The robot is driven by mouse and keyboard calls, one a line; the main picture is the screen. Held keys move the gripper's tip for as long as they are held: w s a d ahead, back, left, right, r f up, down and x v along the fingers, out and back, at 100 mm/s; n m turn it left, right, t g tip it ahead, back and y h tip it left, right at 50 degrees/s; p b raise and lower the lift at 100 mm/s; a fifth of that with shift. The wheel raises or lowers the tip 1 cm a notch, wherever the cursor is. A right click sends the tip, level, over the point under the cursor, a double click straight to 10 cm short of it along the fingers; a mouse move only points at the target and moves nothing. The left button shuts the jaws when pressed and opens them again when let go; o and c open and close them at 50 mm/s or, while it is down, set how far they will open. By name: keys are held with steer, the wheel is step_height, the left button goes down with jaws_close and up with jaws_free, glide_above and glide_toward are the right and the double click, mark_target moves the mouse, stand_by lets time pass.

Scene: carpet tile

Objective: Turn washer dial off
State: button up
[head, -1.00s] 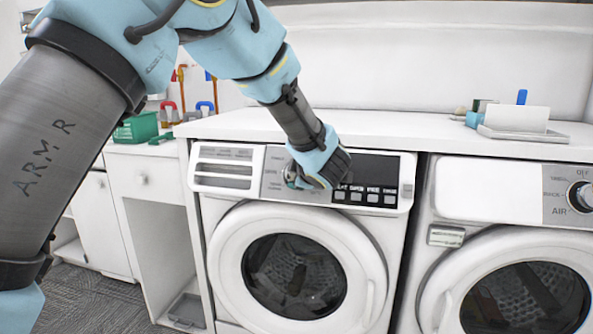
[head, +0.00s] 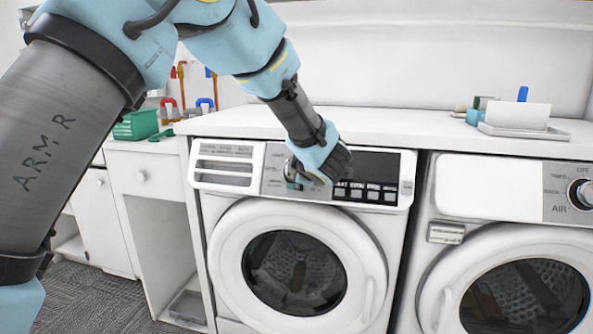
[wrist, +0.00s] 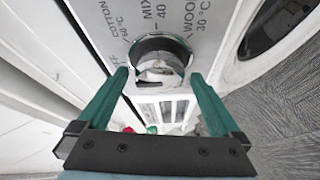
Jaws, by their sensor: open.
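The washer (head: 225,222) is the left of two white front-loading machines, its round door shut. Its dial (wrist: 160,52) shows in the wrist view as a round knob with a shiny face on a grey panel marked COTTON, MIX and WOOL. My gripper (wrist: 158,76) is open, with one green finger on each side of the dial. Whether either finger touches it cannot be told. In the head view my gripper (head: 302,178) is at the washer's control panel (head: 273,178) and mostly hides the dial. The dial's exact setting is not clear.
A second machine (head: 480,190) with its own dial (head: 583,193) stands close on the right. A white counter (head: 400,125) runs above both machines. A green basket (head: 136,125) sits on the cabinet at the left. Grey carpet (head: 95,300) lies below.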

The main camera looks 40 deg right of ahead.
steer(key=v, duration=1)
steer(key=shift+s+a+b, duration=0.15)
steer(key=shift+s+b, duration=0.2)
steer(key=shift+b, duration=0.05)
steer(key=shift+r, duration=0.15)
steer(key=w+a+r+m+g+p, duration=0.1)
steer(key=w+a+m+p, duration=0.1)
steer(key=w+a, duration=0.4)
steer(key=w+a+r+m+g+p, duration=0.15)
steer(key=w+a, duration=0.25)
steer(key=w, duration=0.4)
steer(key=w+a+f+m+g+y+p, duration=0.1)
steer(key=w+a+m+p, duration=0.15)
steer(key=a, duration=0.55)
steer(key=w+a+f+m+g+p, duration=0.1)
steer(key=w+a, duration=0.2)
steer(key=a, duration=0.5)
steer(key=s+a+f+g+y+p, duration=0.1)
steer(key=s+a, duration=0.3)
steer(key=a, duration=0.5)
steer(key=s+a+f+m+g+y+p, duration=0.1)
steer(key=s+a+g+y, duration=0.1)
steer(key=a, duration=0.7)
steer(key=s+a+f+m+g+y+p, duration=0.1)
steer(key=s+a+g+y+p, duration=0.1)
steer(key=s+a, duration=0.4)
steer(key=a+g, duration=0.1)
steer(key=a, duration=0.3)
steer(key=shift+f, duration=0.3)
steer(key=shift+w+a, duration=0.1)
